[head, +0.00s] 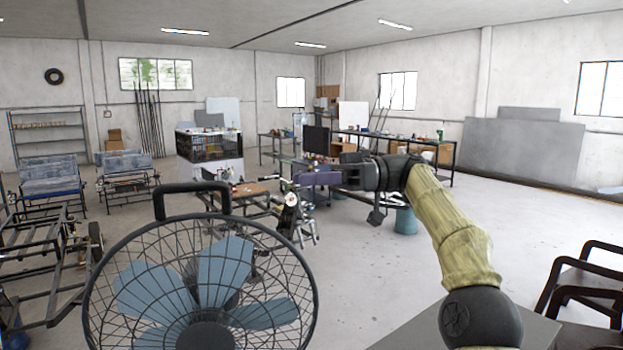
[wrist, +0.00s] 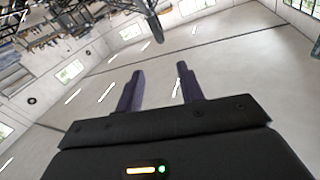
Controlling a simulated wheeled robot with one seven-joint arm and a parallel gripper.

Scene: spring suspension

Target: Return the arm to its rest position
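My arm (head: 455,230), in a yellowish sleeve with dark joints, rises from the lower right in the head view and bends left at its top. My gripper (head: 298,180) points left, raised in front of the room, with its purplish fingers seen from the side. In the wrist view the two fingers of my gripper (wrist: 157,82) stand well apart with nothing between them. The wrist view is tilted and looks out over the wall and ceiling. The gripper appears to touch nothing.
A fan with a wire cage (head: 200,275) stands close at the lower left. Dark chairs (head: 585,280) stand at the right. Metal frames (head: 50,250) are at the left, a workbench (head: 395,140) behind. Open floor (head: 545,220) lies right of the arm.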

